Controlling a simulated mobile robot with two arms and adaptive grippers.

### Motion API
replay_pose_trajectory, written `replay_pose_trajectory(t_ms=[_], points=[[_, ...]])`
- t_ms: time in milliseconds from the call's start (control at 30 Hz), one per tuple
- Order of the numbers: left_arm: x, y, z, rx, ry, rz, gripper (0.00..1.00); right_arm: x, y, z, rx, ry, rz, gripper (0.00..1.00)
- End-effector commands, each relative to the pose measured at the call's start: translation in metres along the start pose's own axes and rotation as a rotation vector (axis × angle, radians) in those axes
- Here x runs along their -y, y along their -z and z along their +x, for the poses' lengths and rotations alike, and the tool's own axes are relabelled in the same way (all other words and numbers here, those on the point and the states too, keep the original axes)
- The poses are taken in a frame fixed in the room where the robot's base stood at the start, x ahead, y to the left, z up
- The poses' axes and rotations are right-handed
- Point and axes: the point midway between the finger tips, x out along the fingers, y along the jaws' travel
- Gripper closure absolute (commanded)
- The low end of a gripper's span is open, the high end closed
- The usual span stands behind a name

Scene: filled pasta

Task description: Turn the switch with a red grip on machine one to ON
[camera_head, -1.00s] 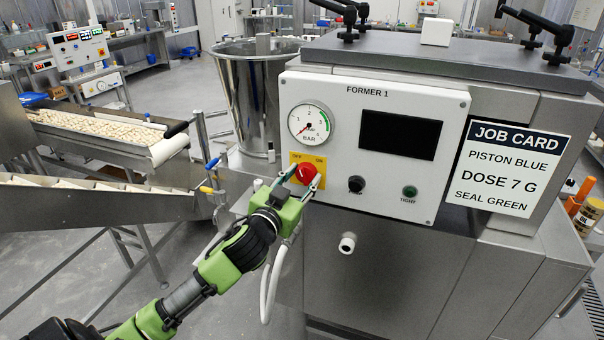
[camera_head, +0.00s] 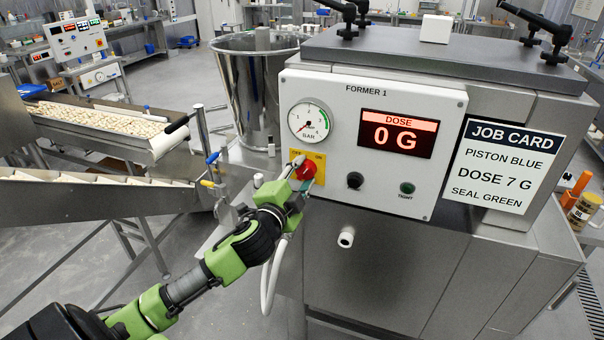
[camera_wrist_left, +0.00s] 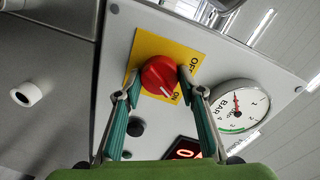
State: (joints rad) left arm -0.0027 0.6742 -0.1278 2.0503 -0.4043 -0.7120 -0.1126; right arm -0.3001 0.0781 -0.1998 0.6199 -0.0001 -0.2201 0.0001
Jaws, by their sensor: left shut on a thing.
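The switch with the red grip (camera_head: 307,169) sits on a yellow plate (camera_head: 319,158) marked OFF and ON, on the panel of the machine labelled FORMER 1 (camera_head: 345,88). My left gripper (camera_head: 303,173) is shut on the red grip. In the left wrist view the red grip (camera_wrist_left: 158,73) is between the two fingertips, and its white mark points toward the ON label. The display (camera_head: 398,134) is lit and reads DOSE 0 G. My right gripper is not in view.
A pressure gauge (camera_head: 309,121) is above the switch. A black knob (camera_head: 355,180) and a green button (camera_head: 407,188) are to its right. A white spout (camera_head: 346,237) sticks out below the panel. A steel hopper (camera_head: 250,95) and a conveyor (camera_head: 160,144) stand to the left.

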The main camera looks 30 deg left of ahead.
Motion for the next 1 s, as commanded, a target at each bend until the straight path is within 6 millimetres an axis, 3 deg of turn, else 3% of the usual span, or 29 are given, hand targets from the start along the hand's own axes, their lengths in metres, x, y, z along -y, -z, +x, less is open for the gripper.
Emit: replay_pose_trajectory(t_ms=[400, 1000], points=[[0.0012, 0.0013, 0.0001, 0.011, 0.006, 0.211, 0.85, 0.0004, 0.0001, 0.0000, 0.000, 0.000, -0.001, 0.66], [0.0007, 0.0011, 0.0001, 0.014, 0.005, 0.248, 0.85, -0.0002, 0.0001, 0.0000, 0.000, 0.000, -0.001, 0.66]])
